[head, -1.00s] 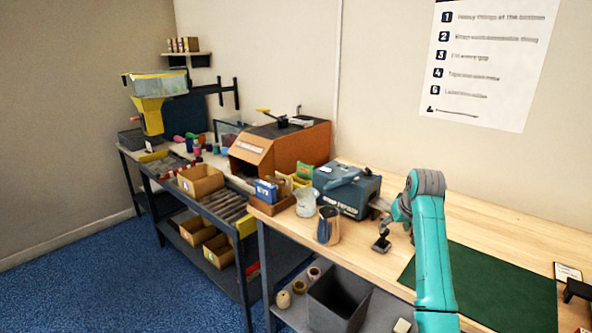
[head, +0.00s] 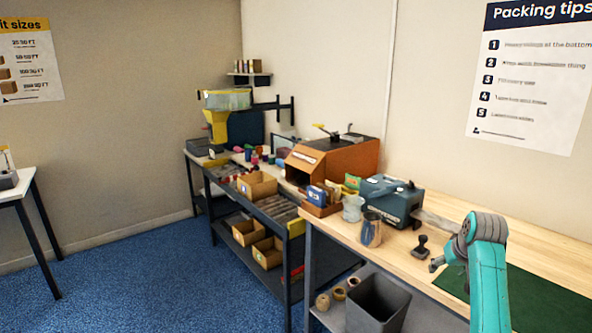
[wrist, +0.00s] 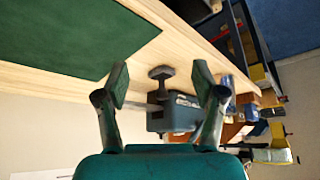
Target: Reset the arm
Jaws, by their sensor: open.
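My teal arm (head: 487,270) reaches up at the right of the head view, over the wooden bench. My gripper (wrist: 160,82) shows in the wrist view with its two fingers spread apart and nothing between them. In the head view its end (head: 437,263) is small and partly hidden by the arm. A dark stamp-like tool (head: 421,246) stands upright on the bench just left of the gripper, apart from it. The same tool shows in the wrist view (wrist: 161,73), beyond the fingers.
A green mat (head: 540,300) lies on the bench. A blue-grey machine (head: 392,203), a dark cup (head: 371,232) and a card box (head: 320,208) stand at its left end. A grey bin (head: 377,305) is below. Blue floor (head: 150,275) is clear at left.

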